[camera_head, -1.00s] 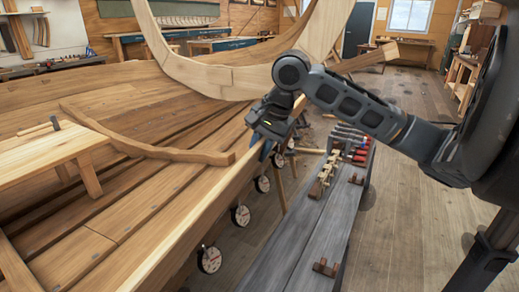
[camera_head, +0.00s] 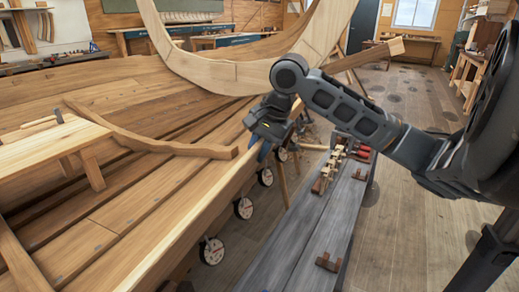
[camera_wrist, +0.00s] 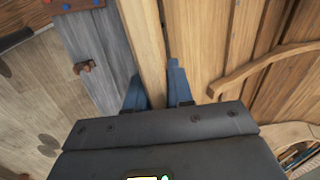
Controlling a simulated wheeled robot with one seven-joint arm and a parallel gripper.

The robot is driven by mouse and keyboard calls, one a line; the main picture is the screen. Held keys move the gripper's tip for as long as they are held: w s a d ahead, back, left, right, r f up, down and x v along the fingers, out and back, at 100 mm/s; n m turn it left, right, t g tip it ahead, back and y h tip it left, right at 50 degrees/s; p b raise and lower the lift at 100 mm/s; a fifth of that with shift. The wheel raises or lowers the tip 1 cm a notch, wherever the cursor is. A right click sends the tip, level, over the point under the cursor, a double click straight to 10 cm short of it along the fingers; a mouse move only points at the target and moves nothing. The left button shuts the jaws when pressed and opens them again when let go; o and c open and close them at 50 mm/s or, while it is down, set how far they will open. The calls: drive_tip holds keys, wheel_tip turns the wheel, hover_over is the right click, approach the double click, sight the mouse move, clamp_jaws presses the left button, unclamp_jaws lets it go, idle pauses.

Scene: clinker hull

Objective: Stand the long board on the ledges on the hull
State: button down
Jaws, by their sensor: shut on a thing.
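The long board (camera_head: 200,218) is pale and runs slantwise along the hull's near side, from the bottom left of the head view up to my gripper. A pale end (camera_head: 396,47) shows beyond my arm and seems to be its far end. My gripper (camera_head: 264,150) is shut on the board, its blue fingers at the board's two sides; the wrist view also shows the board (camera_wrist: 147,45) between them. The hull (camera_head: 150,190) of brown planks lies left of the board. I cannot make out the ledges, or whether the board touches them.
A grey bench (camera_head: 310,215) with clamps (camera_head: 335,165) stands close on the right. A curved wooden frame (camera_head: 215,75) rises ahead. A small wooden stand (camera_head: 55,145) is at left. Floor on the right is clear.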

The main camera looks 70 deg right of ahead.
sight(252, 172)
drive_tip(key=shift+f, duration=0.4)
drive_tip(key=shift+b+x, duration=0.6)
drive_tip(key=shift+x, duration=0.3)
drive_tip(key=shift+w, duration=0.25)
drive_tip(key=shift+b+x, duration=0.5)
drive_tip(key=shift+x, duration=0.4)
drive_tip(key=shift+f, duration=0.3)
